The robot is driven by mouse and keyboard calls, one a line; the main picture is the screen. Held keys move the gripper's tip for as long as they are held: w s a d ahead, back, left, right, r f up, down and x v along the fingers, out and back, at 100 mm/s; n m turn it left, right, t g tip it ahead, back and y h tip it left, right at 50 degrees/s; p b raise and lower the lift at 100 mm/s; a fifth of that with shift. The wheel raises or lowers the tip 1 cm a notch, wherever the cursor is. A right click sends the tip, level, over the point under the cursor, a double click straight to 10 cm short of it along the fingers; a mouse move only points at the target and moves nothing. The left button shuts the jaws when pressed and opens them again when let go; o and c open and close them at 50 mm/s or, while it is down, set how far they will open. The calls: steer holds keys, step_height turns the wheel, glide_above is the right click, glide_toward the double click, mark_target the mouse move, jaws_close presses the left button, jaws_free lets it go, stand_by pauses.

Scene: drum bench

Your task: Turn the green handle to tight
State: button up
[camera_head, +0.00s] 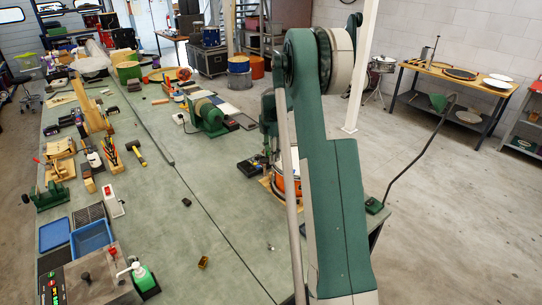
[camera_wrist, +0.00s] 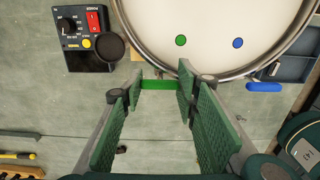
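In the wrist view, the green handle (camera_wrist: 159,84) is a short bar lying crosswise in the picture at the near rim of the drum (camera_wrist: 205,22). My gripper (camera_wrist: 160,83) is open, with its two green ribbed fingers apart and the handle showing between their tips. The right fingertip is close to the handle's right end; I cannot tell whether either finger touches it. The drum's pale head carries a green dot and a blue dot. In the head view, the drum (camera_head: 278,187) is mostly hidden behind my arm, and the green handle cannot be made out.
A blue handle (camera_wrist: 264,87) sits farther right along the drum rim. A black control box (camera_wrist: 84,36) with a red switch and a dial stands left of the drum.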

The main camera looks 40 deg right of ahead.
steer(key=shift+m, duration=0.4)
